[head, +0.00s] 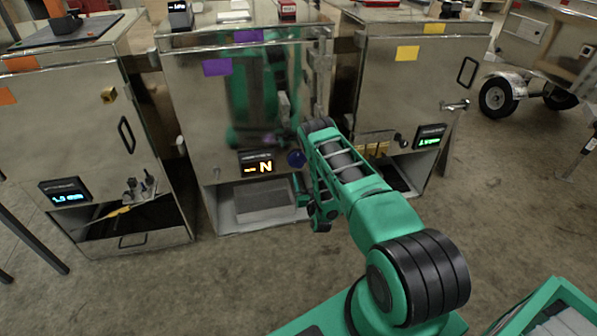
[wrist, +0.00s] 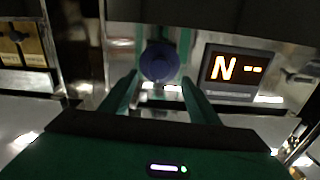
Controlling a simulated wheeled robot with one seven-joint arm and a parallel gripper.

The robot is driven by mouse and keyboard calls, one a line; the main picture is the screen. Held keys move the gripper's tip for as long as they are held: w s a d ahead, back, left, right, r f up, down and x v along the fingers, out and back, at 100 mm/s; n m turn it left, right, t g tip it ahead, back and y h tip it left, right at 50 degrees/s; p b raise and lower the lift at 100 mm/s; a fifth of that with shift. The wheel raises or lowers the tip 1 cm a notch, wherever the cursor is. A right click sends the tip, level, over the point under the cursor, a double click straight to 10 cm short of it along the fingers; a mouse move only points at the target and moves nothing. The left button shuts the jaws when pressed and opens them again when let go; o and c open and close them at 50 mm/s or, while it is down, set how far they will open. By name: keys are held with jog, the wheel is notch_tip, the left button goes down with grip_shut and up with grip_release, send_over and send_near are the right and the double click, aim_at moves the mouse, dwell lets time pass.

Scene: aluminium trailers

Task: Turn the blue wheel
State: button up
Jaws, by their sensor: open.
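The blue wheel (head: 296,158) is a small dark blue round knob on the front of the middle metal cabinet, just right of a display with an orange N. In the wrist view the blue wheel (wrist: 159,62) sits centred just beyond the fingertips. My gripper (wrist: 160,78) is open, with one green finger toward each side of the wheel. I see no clear contact, and the exact gap is hard to judge. In the head view my arm reaches to the cabinet and hides much of the gripper.
The orange display (head: 256,166) is beside the wheel; it also shows in the wrist view (wrist: 232,69). Below it is an open bay (head: 225,208). A left cabinet (head: 75,120) and a right cabinet (head: 400,85) flank the middle one. The floor (head: 150,290) in front is clear.

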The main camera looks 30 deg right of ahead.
aim_at(299, 166)
jog(key=x, duration=0.7)
jog(key=c, duration=1.1)
